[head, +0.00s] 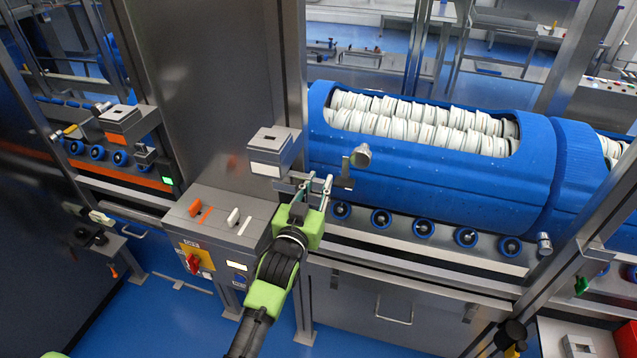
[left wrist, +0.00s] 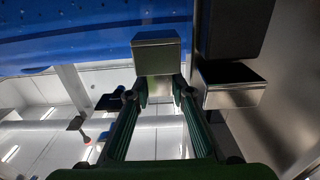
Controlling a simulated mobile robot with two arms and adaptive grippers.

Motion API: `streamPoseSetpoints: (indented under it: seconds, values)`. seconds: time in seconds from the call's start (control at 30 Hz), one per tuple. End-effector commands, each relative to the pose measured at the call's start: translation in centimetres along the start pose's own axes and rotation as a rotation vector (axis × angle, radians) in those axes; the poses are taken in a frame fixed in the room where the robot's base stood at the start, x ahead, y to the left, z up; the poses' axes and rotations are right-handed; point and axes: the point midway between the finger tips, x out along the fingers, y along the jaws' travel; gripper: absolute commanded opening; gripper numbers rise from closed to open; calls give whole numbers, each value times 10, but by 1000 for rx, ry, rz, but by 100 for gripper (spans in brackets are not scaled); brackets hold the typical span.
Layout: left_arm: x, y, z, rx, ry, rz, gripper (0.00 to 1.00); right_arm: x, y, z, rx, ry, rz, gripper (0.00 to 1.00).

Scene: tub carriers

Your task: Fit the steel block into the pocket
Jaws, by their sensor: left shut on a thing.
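My left gripper (head: 316,186) reaches in from below in the head view, with its fingertips at the machine's front edge, just right of a grey box with a square opening in its top (head: 276,138). That opening looks like the pocket. In the head view I cannot clearly make out the block among the brackets by the fingers. The block looks apart from the grey box.
A large blue tub (head: 430,150) filled with white discs lies on rollers at the right. A dark bracket with a round steel knob (head: 361,155) stands beside the fingers. A control box with a red switch (head: 193,262) is at the left. A steel post (head: 290,60) rises behind.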

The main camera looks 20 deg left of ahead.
Motion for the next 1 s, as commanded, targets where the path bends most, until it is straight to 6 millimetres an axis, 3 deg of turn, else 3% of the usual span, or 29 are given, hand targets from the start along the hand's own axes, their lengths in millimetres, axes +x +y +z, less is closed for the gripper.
streamPoseSetpoints:
  seconds: [0.1, 0.13, 0.2, 0.57, 0.67, 1.0]
  values:
    - [0, 0, 3, 0, 2, 0, 4, 3, 1, 0, 0, 0, 1, 40]
    - [0, 0, 2, 0, 2, 0, 26, 2, 1, 0, 0, 0, 1, 40]
    - [0, 0, 2, 0, 2, 0, 41, 2, 1, 0, 0, 0, 1, 40]
    - [-5, -1, 3, 1, 0, -2, 41, 2, 4, 0, -2, 0, 4, 40]
    - [-18, -1, 4, 1, -1, -2, 41, 2, 3, 0, -1, 0, 3, 40]
    - [-86, 2, 4, 1, -3, 1, 41, 2, 1, 0, 0, 0, 1, 40]
